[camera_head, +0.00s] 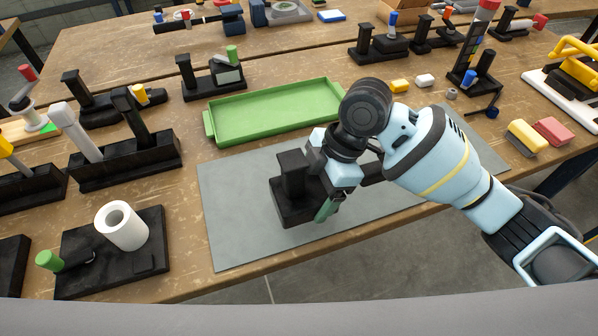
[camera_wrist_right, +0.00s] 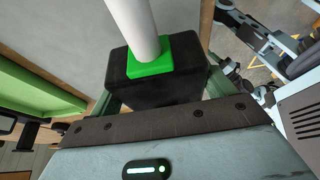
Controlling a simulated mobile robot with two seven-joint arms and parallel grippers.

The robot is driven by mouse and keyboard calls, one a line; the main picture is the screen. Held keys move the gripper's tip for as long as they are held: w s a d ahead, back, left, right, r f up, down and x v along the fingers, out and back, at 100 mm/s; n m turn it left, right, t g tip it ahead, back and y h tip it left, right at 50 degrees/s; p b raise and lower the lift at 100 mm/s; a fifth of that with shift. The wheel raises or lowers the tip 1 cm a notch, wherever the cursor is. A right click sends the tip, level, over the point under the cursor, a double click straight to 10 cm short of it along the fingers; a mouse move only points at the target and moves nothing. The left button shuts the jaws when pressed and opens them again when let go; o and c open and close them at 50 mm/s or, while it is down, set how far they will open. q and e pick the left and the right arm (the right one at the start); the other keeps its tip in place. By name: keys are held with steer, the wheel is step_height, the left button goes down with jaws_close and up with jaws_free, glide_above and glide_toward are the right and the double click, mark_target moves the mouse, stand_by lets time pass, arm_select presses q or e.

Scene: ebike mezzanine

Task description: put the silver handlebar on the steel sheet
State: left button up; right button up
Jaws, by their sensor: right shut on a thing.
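The grey steel sheet (camera_head: 235,210) lies flat near the table's front edge. My right gripper (camera_head: 322,205) is over it, pointing down, shut on a black block (camera_head: 292,172). In the right wrist view, the fingers flank this black block (camera_wrist_right: 150,88), which has a green square collar and a pale silver bar (camera_wrist_right: 135,25); I take this piece for the silver handlebar. In the head view the arm hides the bar. The block appears low over the sheet or on it; contact is unclear. My left gripper is not in view.
A green tray (camera_head: 275,112) lies just behind the sheet. Black stands, one with a pale bar (camera_head: 76,132), and a white roll (camera_head: 122,226) stand at left. Yellow (camera_head: 527,138) and red (camera_head: 553,131) blocks lie at right. The sheet's left part is clear.

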steer(key=w+a, duration=0.1)
steer(key=w, duration=0.1)
steer(key=w+a, duration=0.1)
steer(key=w, duration=0.1)
steer(key=w+a, duration=0.1)
steer(key=w, duration=0.1)
steer(key=shift+w+f, duration=0.1)
steer(key=shift+f, duration=0.15)
steer(key=shift+w+a+b, duration=0.1)
steer(key=shift+w+b, duration=0.1)
steer(key=shift+b, duration=0.1)
steer(key=shift+f, duration=1.75)
steer(key=shift+f, duration=0.15)
steer(key=o, duration=1.4)
steer(key=shift+c, duration=0.2)
steer(key=v, duration=1.2)
